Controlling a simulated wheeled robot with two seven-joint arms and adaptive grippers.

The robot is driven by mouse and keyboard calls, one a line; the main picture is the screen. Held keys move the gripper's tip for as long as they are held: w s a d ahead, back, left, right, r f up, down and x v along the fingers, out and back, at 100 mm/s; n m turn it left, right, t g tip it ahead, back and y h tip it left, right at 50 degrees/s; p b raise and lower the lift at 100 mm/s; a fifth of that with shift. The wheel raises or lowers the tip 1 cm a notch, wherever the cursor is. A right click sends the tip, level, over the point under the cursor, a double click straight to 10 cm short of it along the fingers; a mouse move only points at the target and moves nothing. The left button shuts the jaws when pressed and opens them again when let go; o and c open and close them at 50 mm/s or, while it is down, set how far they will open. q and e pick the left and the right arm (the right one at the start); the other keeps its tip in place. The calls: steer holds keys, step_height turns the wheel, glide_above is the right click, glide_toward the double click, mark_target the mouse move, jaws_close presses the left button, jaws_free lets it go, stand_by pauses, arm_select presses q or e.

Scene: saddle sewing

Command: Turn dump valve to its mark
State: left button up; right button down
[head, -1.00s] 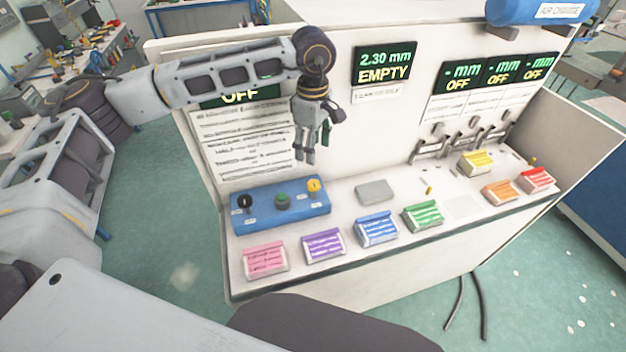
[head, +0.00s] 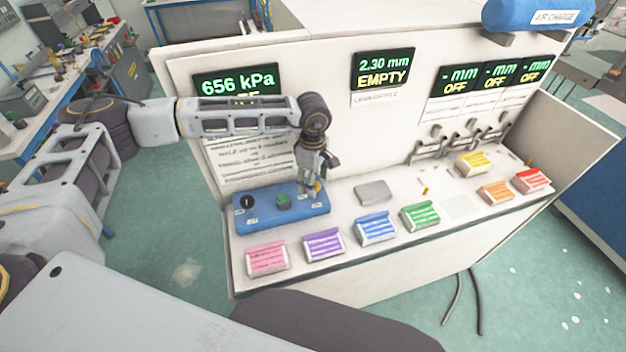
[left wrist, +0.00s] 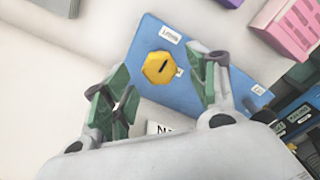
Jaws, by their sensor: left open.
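A blue control box (head: 262,217) stands at the left end of the white bench. It carries a black knob (head: 247,202), a green knob (head: 283,201) and, at its right end, a yellow knob. My left gripper (head: 315,190) hangs down over that end and mostly hides the yellow knob in the head view. In the left wrist view the yellow knob (left wrist: 159,68) is eight-sided with a dark pointer line, with small white labels beside it. My left gripper's fingers (left wrist: 164,84) are apart around the line to the knob, with nothing between them. I cannot tell whether they touch it. My right gripper is not in view.
A display (head: 238,83) reads 656 kPa, its lower line partly covered by my arm. Pink (head: 267,259), purple (head: 323,244), blue (head: 376,228) and green (head: 420,215) blocks line the front edge. A grey block (head: 373,191) lies right of the box.

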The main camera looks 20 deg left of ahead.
arm_select(q)
steer(key=shift+f, duration=0.6)
steer(key=c, duration=1)
